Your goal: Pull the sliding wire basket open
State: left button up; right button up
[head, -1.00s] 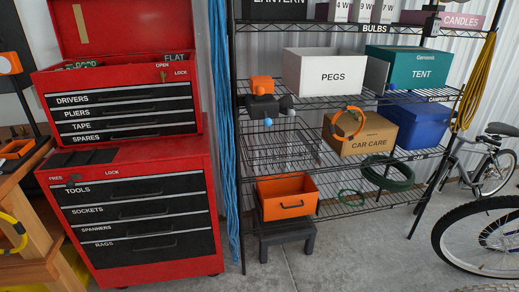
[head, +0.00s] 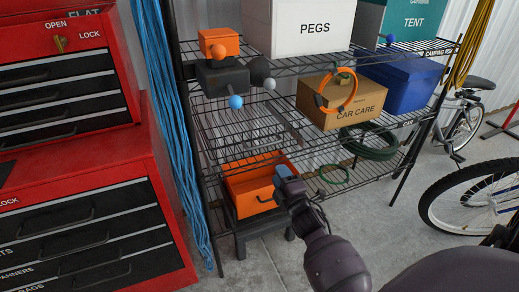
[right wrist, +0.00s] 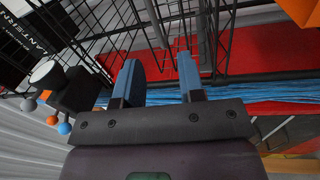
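The wire basket (head: 243,128) is a dark mesh basket on the rack's middle level, left side, above an orange bin. Its thin wires blend with the shelf wires, so how far it is slid out is hard to tell. My right gripper (head: 287,178) is in front of the rack, below the basket and beside the orange bin in the picture. In the right wrist view my right gripper (right wrist: 160,78) has its two blue fingers apart, with nothing clearly held between them. Black wire mesh (right wrist: 100,30) shows just beyond the fingers. My left gripper is not in view.
The orange bin (head: 262,196) sits low on the rack. A dark block with coloured balls (head: 222,78) and an orange box (head: 218,42) stand above the basket. The car care box (head: 358,105) is to the right, the red tool chest (head: 75,215) to the left.

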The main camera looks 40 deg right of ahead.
aim_at(264, 145)
jog(key=shift+n+t, duration=0.3)
jog(key=shift+n, duration=0.3)
jog(key=shift+b+x, duration=0.7)
jog(key=shift+x, duration=5.75)
jog(key=shift+r, duration=0.2)
jog(key=shift+c, duration=0.5)
jog(key=c, duration=0.5)
jog(key=shift+s, duration=0.1)
grip_shut()
